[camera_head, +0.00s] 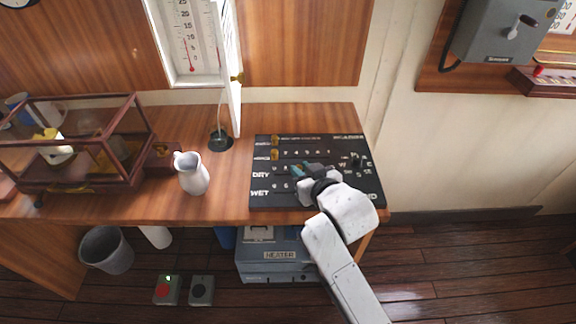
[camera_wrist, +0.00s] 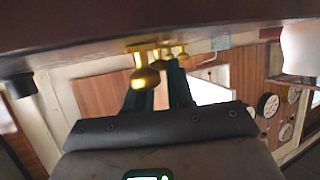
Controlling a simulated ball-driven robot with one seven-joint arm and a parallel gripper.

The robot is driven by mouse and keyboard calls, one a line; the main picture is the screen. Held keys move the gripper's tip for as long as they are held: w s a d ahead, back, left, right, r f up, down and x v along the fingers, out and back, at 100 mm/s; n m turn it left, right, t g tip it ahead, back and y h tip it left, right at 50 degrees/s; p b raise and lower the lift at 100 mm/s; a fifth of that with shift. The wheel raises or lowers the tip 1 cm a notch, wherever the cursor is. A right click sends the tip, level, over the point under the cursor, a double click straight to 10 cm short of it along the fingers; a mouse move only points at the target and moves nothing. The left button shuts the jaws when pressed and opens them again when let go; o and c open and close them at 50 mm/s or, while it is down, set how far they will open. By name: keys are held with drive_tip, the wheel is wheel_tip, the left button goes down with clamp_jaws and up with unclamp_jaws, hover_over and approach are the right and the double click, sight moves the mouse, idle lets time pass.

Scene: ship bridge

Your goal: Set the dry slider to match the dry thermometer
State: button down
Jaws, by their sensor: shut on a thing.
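The black slider board (camera_head: 262,200) lies on the wooden desk, with rows marked DRY and WET in white on its left side. My gripper (camera_head: 300,169) reaches over the DRY row from the lower right and is shut on the dry slider, whose knob it hides in the head view. In the wrist view, my gripper's teal fingers (camera_wrist: 160,82) are up among several brass knobs (camera_wrist: 147,78). The thermometer (camera_head: 191,42) hangs in an open white case at the back wall; its red column shows low on the scale, but its label and exact reading are too small to tell.
Two yellow knobs (camera_head: 275,148) sit at the left of the board's upper rows. A white jug (camera_head: 191,174) stands left of the board. The case's open door (camera_head: 233,75) hangs above the desk. A glass-sided case (camera_head: 80,140) stands farther left.

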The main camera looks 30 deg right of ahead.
drive_tip(key=c, duration=1)
unclamp_jaws()
drive_tip(key=shift+c, duration=0.2)
drive_tip(key=b+v, duration=0.1)
drive_tip(key=v, duration=0.9)
drive_tip(key=shift+s+a, duration=0.1)
drive_tip(key=shift+s, duration=0.3)
drive_tip(key=s+f+n+g+y, duration=0.1)
drive_tip(key=s+f+g, duration=1.1)
drive_tip(key=s+f, duration=0.6)
drive_tip(key=s, duration=0.4)
drive_tip(key=shift+y, duration=0.3)
